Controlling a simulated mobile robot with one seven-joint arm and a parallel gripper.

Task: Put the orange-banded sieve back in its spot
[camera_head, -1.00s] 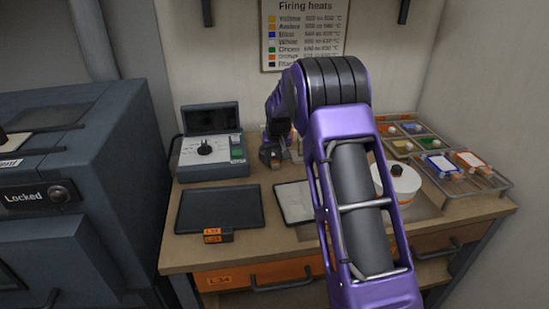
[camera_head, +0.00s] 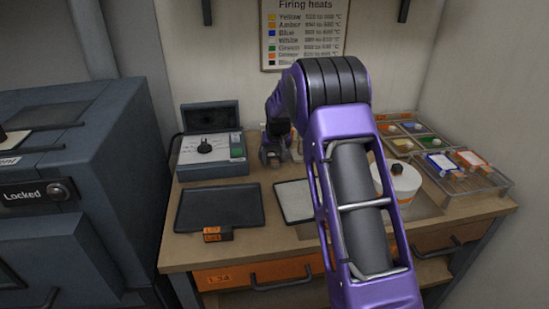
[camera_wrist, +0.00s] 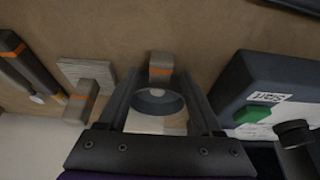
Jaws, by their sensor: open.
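In the wrist view, the sieve (camera_wrist: 160,66) shows as a dark round ring with a grey-brown handle crossed by an orange band. My gripper (camera_wrist: 161,80) is open, with one finger on each side of the sieve. I cannot tell whether either finger touches it. In the head view, my gripper (camera_head: 273,155) is low at the back of the bench, just right of the grey control box, and the sieve there is not clearly visible. The sieve's spot cannot be made out for certain.
The control box (camera_head: 210,158) stands close beside my gripper. Other orange-banded tools (camera_wrist: 22,65) and an orange-banded block (camera_wrist: 83,101) lie to the left in the wrist view. A dark tray (camera_head: 218,207), a white round pot (camera_head: 402,186) and a wire rack (camera_head: 497,182) occupy the bench.

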